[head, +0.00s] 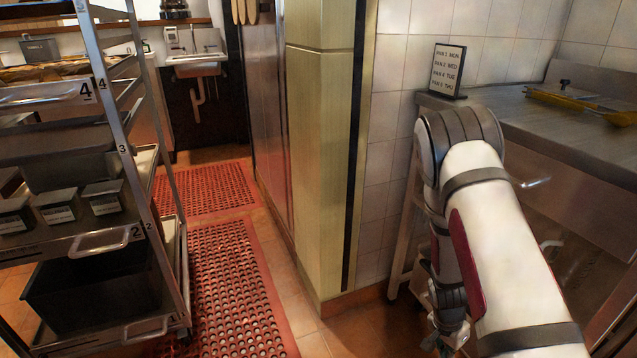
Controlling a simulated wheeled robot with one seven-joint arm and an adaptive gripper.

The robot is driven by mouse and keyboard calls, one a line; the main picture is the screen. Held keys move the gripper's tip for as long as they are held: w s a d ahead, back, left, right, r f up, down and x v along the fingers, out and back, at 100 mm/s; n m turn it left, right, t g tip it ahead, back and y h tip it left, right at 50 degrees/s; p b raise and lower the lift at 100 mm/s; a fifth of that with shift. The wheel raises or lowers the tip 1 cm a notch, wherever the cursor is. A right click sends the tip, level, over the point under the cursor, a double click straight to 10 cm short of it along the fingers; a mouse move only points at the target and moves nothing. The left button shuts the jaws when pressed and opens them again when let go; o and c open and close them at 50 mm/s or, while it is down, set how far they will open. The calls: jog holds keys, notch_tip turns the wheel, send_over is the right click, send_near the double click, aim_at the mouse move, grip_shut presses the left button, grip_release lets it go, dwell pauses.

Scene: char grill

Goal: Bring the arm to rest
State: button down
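My white arm (505,250) with dark grey joint bands and a red panel rises from the bottom right of the head view. It bends at a dark joint (460,130) beside the counter, and its far links fold down behind the upper link. My gripper (447,342) is low at the bottom edge, small and partly cut off, mostly hidden by the arm. I cannot tell whether it is open or holds anything.
A metal counter (520,125) with a menu sign (447,70) and a yellow-handled tool (580,100) is close to the arm. A wall corner (320,150) stands left of it. A numbered rack (125,150) holds containers at the left. Red mats (235,290) line the open aisle.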

jog(key=s+a+r+n+y, duration=0.1)
jog(key=s+a+r+n, duration=0.15)
jog(key=r, duration=0.75)
jog(key=s+a+r+n+y, duration=0.1)
jog(key=a+r, duration=0.3)
jog(key=r, duration=0.5)
jog(key=s+a+r+n, duration=0.1)
jog(key=a+r, duration=0.3)
jog(key=r, duration=0.6)
jog(key=s+a+r+n, duration=0.3)
jog(key=s+r, duration=0.4)
jog(key=s, duration=0.5)
jog(key=s+a+r+n, duration=0.2)
jog(key=s+r+n, duration=0.2)
jog(key=s+r, duration=0.55)
notch_tip(320, 180, up, 31)
jog(key=s+t+p, duration=0.2)
jog(key=t+p, duration=0.2)
jog(key=p, duration=2.8)
jog(key=shift+s+r+t+y, duration=0.15)
jog(key=shift+s+t+y, duration=0.15)
jog(key=shift+s+y, duration=0.1)
jog(key=shift+w+n, duration=0.1)
jog(key=shift+n, duration=0.15)
